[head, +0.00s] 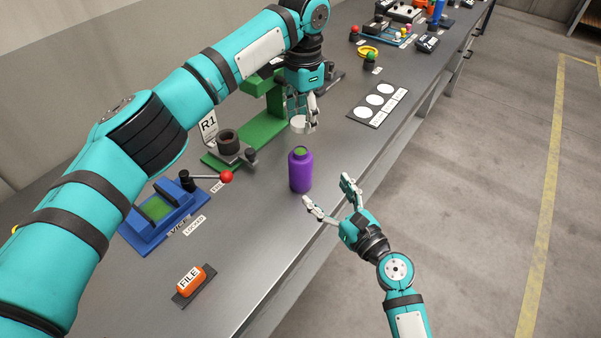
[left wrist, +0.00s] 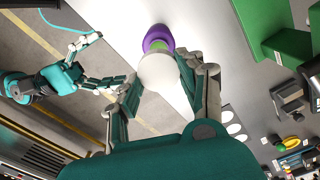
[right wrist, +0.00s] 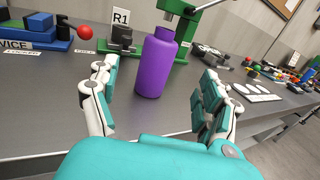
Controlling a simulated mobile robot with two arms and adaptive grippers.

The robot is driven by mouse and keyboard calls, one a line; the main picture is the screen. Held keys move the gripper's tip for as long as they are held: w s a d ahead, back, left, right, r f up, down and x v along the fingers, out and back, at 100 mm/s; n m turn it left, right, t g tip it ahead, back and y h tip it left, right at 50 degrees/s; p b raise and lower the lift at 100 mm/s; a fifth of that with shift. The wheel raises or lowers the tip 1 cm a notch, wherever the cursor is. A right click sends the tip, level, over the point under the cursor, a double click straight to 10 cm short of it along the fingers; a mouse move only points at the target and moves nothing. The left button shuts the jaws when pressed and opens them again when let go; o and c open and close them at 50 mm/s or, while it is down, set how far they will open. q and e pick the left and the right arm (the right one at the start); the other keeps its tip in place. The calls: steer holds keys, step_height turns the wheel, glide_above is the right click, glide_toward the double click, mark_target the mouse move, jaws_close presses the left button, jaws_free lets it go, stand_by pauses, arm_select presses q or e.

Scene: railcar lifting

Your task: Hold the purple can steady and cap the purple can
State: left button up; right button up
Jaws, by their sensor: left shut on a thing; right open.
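The purple can (head: 300,172) stands upright on the grey bench, its top showing green inside the neck. It shows between the open fingers in the right wrist view (right wrist: 157,65) and partly behind the cap in the left wrist view (left wrist: 157,37). My left gripper (head: 304,122) is shut on a round white cap (head: 298,124), held above and slightly behind the can, apart from it. The cap covers part of the can in the left wrist view (left wrist: 158,72). My right gripper (head: 330,198) is open, low beside the can on its right, fingers pointing toward it, not visibly touching.
A green press (head: 262,120) with a dark cylinder stands behind the can. A blue vice (head: 157,215) with a red-knobbed lever is at left. An orange file block (head: 190,281) lies near the front. A board with white circles (head: 379,103) lies to the right.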

mark_target(307, 169)
steer(key=x, duration=1.2)
jaws_close()
arm_select(q)
steer(key=shift+f, duration=2.5)
